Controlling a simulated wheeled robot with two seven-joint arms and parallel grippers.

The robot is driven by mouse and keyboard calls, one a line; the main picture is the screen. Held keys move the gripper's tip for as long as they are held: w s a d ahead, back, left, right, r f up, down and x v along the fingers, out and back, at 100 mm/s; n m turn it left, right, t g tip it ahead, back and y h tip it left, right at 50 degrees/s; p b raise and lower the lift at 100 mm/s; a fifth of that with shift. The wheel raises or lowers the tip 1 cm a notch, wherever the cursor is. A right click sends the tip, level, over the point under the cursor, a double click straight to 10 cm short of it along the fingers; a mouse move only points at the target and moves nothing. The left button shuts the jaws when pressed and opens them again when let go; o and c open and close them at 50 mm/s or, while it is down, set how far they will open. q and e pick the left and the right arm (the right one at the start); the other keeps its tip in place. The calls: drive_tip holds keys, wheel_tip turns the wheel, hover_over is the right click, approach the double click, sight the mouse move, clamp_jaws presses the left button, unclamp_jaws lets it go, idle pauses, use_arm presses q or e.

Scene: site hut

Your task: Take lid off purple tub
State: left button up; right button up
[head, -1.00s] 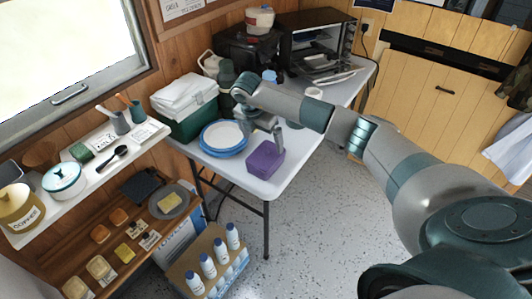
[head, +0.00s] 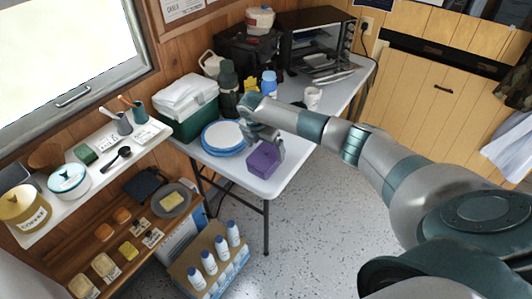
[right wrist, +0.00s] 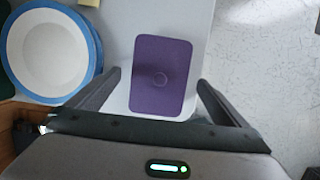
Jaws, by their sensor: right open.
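The purple tub (head: 264,160) stands on the near end of the white table, close to its front edge. My right gripper (head: 277,145) is over the tub in the head view. In the right wrist view its two fingers (right wrist: 160,92) are spread, one at each side of the tub's near part, with nothing between them that they grip. My left gripper is not in view.
White plates with blue rims (head: 223,137) lie left of the tub, and a green box with a white lid (head: 189,118) stands behind them. A white mug (head: 312,98) and a blue bottle (head: 268,84) stand farther back. A shelf unit is at left.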

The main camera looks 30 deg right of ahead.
sight(265, 151)
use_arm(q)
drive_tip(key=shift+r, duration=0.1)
use_arm(e)
drive_tip(key=shift+d+f, duration=0.1)
drive_tip(key=shift+f, duration=0.3)
drive_tip(key=c, duration=1.1)
drive_tip(key=shift+w+r, duration=0.1)
drive_tip(key=shift+r, duration=0.05)
